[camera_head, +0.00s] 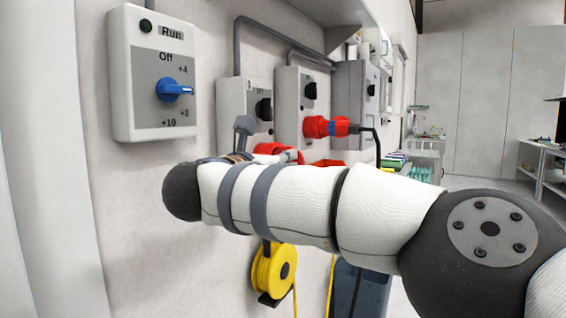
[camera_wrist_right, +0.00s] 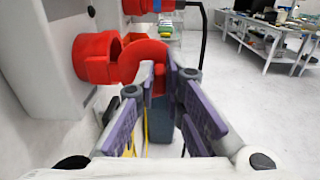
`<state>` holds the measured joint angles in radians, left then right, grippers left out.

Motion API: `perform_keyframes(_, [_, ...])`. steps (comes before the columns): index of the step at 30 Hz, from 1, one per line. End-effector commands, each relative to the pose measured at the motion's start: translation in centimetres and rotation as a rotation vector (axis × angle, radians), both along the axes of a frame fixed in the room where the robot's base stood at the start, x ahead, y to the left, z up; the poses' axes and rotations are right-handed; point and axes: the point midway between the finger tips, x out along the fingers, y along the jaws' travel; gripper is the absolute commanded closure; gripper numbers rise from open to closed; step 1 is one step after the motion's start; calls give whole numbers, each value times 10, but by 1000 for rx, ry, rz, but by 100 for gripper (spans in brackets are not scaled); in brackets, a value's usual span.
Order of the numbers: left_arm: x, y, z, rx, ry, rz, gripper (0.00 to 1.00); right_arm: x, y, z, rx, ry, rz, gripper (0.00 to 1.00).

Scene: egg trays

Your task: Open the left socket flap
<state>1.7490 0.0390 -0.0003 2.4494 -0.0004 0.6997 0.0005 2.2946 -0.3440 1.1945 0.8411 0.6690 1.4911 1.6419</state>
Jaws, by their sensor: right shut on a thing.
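The left socket is a red round socket on a grey wall box. In the head view its red parts (camera_head: 274,148) show only partly above my right arm. In the right wrist view the socket body (camera_wrist_right: 94,57) is at the left, and its red flap (camera_wrist_right: 143,55) stands at an angle out from it. My right gripper (camera_wrist_right: 170,75) has its fingertips close together at the flap's outer edge, shut on it. The inside of the socket is hidden. My left gripper is in neither view.
A switch box with a blue knob (camera_head: 174,90) is on the wall at left. Right of the left socket's box, a red plug (camera_head: 325,127) with a black cable is in another socket. A yellow cable reel (camera_head: 273,270) hangs below. Open floor lies to the right.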

Motion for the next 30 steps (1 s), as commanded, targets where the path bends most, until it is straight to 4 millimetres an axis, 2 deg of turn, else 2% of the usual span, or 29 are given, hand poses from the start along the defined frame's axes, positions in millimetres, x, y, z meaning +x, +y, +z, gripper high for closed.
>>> perform_keyframes(1, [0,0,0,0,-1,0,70,0,0,3,0,-7,0,100])
perform_keyframes(3, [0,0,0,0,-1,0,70,0,0,3,0,-7,0,79])
perform_keyframes(4, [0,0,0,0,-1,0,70,0,0,3,0,-7,0,72])
perform_keyframes(5, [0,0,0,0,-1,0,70,0,0,3,1,-6,0,70])
perform_keyframes(14, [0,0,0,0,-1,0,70,-2,1,1,0,-2,1,70])
perform_keyframes(24, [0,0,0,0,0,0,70,-60,27,2,-1,-4,3,70])
perform_keyframes(30, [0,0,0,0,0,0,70,-69,30,1,0,-3,1,70])
